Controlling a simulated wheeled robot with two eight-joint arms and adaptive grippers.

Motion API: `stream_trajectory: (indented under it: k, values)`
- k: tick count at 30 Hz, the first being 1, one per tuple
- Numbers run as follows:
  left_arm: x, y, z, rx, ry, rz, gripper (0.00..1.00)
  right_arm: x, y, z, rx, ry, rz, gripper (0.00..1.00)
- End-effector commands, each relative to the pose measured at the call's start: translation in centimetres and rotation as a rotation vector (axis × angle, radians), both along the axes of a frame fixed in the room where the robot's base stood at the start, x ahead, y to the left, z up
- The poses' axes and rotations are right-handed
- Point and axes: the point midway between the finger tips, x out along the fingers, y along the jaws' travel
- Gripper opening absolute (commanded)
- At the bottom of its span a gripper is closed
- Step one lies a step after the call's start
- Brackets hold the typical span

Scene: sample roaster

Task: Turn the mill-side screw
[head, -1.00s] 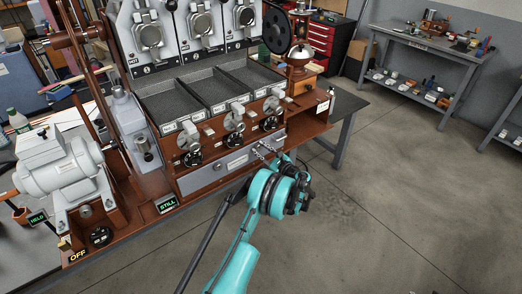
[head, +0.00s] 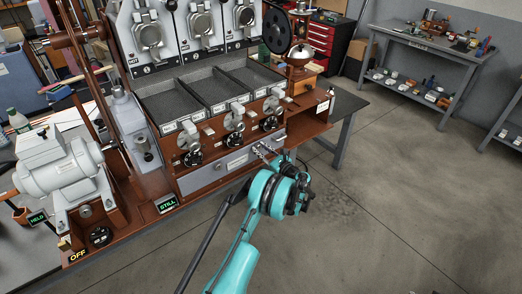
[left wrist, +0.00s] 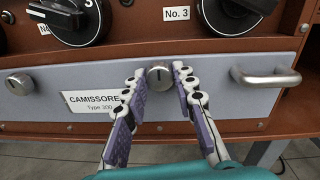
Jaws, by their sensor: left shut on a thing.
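The mill-side screw (left wrist: 160,74) is a round metal head with an upright slot, on the grey front panel (left wrist: 225,92) to the right of the name plate. My left gripper (left wrist: 159,79) is shut on it, one finger on each side; the head itself stays visible between the fingertips. In the head view my left gripper (head: 262,153) reaches the right part of the grey panel, and its fingers hide the screw there. My right gripper is not in view.
A metal bar handle (left wrist: 268,79) sticks out right of the gripper. Black knobs (left wrist: 240,10) sit just above the panel. The mill (head: 299,58) stands at the roaster's right end. The floor (head: 400,210) to the right is clear.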

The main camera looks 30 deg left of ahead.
Motion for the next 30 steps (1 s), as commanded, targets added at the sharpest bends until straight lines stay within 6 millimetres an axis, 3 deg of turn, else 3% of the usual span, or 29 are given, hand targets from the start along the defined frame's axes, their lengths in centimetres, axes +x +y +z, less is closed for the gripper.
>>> stream_trajectory:
  k: [3,4,6,17,22,30]
  values:
    - [0.0,0.0,-0.1,-0.002,0.001,0.0,0.0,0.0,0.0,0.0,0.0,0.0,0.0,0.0]
    - [0.0,0.0,-0.1,-0.002,0.001,0.0,0.32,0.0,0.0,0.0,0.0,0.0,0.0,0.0]
    - [0.0,0.0,-0.1,-0.001,-0.001,0.0,0.48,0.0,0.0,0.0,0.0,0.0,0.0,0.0]
    - [-0.1,-0.4,0.0,-0.001,-0.001,-0.001,0.48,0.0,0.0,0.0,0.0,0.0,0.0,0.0]
    - [-0.9,-2.8,0.0,-0.001,-0.001,-0.003,0.48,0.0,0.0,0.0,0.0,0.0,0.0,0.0]
    - [-2.9,-8.3,-0.1,-0.001,-0.001,-0.003,0.48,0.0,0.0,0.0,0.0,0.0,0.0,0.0]
